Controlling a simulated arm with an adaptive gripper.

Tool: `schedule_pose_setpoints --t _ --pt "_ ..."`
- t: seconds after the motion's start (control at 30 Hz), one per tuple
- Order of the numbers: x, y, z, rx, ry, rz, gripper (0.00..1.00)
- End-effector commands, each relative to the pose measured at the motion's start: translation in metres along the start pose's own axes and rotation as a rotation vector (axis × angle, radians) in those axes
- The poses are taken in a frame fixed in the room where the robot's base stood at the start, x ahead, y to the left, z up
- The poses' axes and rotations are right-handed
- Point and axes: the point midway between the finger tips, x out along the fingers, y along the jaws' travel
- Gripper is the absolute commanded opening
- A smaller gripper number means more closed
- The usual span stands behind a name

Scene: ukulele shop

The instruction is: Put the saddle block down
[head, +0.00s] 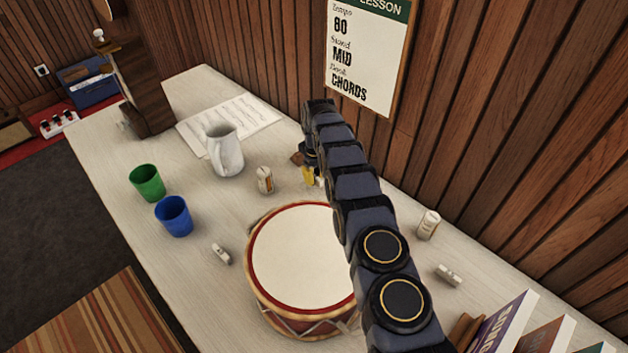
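My gripper (312,177) is low over the far middle of the white table, mostly hidden behind my own arm. A yellow part shows at it, and I cannot tell whether its fingers are open or shut. A small brown piece (298,158) shows just left of my gripper. It may be the saddle block, but it is too small and covered to be sure, and I cannot tell whether it is held or lies on the table.
A drum (303,257) stands in front of my gripper. A white pitcher (224,151), a small canister (265,180), a green cup (147,183) and a blue cup (174,216) stand left. A small bottle (428,225) and books (503,322) are right. The wood wall (470,110) is close behind.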

Motion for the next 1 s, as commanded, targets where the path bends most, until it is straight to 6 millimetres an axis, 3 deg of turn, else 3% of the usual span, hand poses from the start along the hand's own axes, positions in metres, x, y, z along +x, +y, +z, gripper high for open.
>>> schedule_pose_setpoints --t 0.1,0.47,0.57,1.0 --pt "0.016 0.0 -0.001 -0.001 0.001 0.001 0.0" --pt "0.02 0.0 -0.001 0.0 0.002 0.001 0.0" --pt "0.02 0.0 -0.001 0.0 0.002 0.001 0.34" --pt "0.015 0.0 -0.001 0.0 0.002 0.001 0.34"
